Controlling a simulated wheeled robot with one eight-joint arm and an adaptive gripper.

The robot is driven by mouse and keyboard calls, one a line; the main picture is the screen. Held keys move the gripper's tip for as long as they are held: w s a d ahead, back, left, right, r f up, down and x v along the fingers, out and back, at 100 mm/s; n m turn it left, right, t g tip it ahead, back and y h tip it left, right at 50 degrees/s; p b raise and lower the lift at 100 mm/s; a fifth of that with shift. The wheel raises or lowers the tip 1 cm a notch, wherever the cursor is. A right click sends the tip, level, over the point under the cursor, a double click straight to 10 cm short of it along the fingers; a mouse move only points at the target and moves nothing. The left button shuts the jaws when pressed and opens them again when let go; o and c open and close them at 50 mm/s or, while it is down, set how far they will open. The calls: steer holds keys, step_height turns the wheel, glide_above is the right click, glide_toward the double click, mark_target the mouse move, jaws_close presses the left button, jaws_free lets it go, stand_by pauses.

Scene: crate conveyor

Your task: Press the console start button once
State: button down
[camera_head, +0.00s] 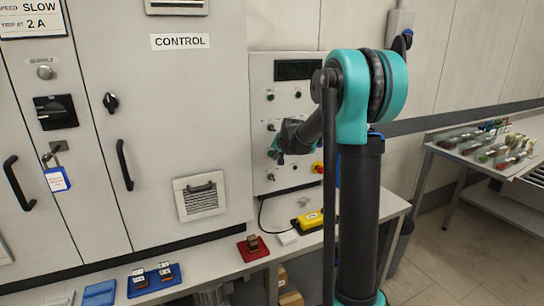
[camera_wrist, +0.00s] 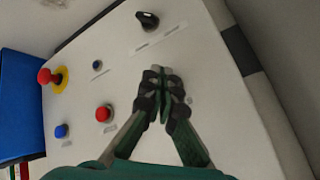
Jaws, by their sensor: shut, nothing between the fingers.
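The console (camera_head: 262,80) is a pale upright panel with a dark display, knobs and small buttons. My gripper (camera_head: 276,151) is in front of its lower half, partly hidden by my own arm. In the wrist view my gripper (camera_wrist: 161,76) is shut and empty, its tips over the white panel face (camera_wrist: 210,60). A black selector knob (camera_wrist: 147,19) lies beyond the tips. A red button (camera_wrist: 103,113) and a blue button (camera_wrist: 62,130) are to the left. No start button can be made out by label; my fingers cover part of the panel. Contact with the panel cannot be told.
A red mushroom button on a yellow base (camera_wrist: 45,76) is at the panel's left in the wrist view. A yellow box (camera_head: 309,220) stands on the bench below the console. Control cabinets (camera_head: 160,60) are at the left, a loaded table (camera_head: 455,150) at the right.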

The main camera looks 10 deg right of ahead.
steer(key=shift+w, duration=0.1)
stand_by(0.7)
steer(key=shift+w+a, duration=0.15)
steer(key=shift+w, duration=0.15)
steer(key=shift+w+a, duration=0.15)
steer(key=shift+w, duration=0.3)
stand_by(0.7)
steer(key=shift+s, duration=0.15)
steer(key=shift+s+d, duration=0.3)
steer(key=shift+s, duration=0.4)
steer(key=s, duration=0.1)
steer(key=s+d, duration=0.1)
steer(key=s, duration=0.2)
steer(key=shift+s+d, duration=0.3)
steer(key=shift+s, duration=0.1)
stand_by(0.7)
